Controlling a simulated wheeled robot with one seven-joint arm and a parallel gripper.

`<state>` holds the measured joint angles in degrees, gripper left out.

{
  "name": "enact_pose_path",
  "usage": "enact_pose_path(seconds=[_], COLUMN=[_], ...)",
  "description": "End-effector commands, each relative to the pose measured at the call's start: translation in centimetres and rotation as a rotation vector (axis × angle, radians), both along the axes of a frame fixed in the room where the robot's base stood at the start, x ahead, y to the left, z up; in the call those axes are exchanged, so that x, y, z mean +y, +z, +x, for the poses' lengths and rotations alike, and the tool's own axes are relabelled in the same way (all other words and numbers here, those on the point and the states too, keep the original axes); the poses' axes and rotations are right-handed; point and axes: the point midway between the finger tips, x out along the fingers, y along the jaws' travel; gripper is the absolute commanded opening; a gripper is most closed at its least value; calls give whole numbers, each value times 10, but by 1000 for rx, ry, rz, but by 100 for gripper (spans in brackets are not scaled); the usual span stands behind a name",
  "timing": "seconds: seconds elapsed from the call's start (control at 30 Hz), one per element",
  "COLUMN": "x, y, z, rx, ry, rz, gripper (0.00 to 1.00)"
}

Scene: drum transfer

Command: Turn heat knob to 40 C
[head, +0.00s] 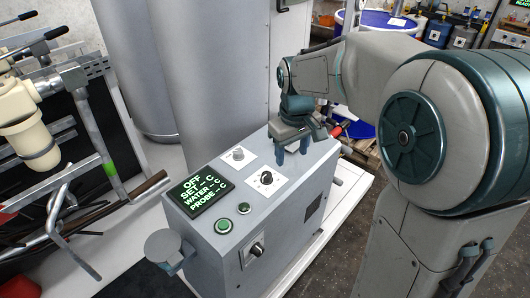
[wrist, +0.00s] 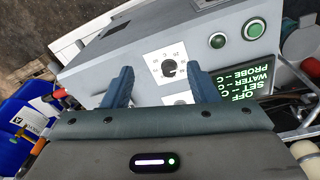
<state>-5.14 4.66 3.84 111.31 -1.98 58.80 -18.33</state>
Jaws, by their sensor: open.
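A grey control box (head: 290,205) has a black dial knob (head: 267,178) on a white scale plate on its top. In the wrist view this knob (wrist: 169,68) shows between my two blue fingers. The display (head: 200,190) reads OFF, with dashes for SET, WATER and PROBE. My gripper (head: 292,156) is open and empty, pointing down above the box top, to the right of the dial knob in the head view. The wrist view shows my gripper (wrist: 161,72) apart from the knob.
Two green buttons, one (head: 224,226) nearer and one (head: 244,208) farther, sit beside the display. A switch (head: 257,248) is on the box's front face. A tall grey column (head: 215,80) stands behind the box. A grey round fitting (head: 168,245) juts out at its left.

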Motion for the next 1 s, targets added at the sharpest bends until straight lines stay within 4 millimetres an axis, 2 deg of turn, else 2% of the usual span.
enact_pose_path(seconds=[0.03,0.2,0.4,0.67,0.77,1.0], x=[9,33,51,56,56,56], y=[-2,-15,-29,-47,-63,-115], z=[17,61,88,94,94,94], rx=[17,61,89,99,100,100], ry=[44,179,273,298,298,298], rz=[-2,-6,-5,-5,-5,-5], gripper=[53,53,53,53,53,53])
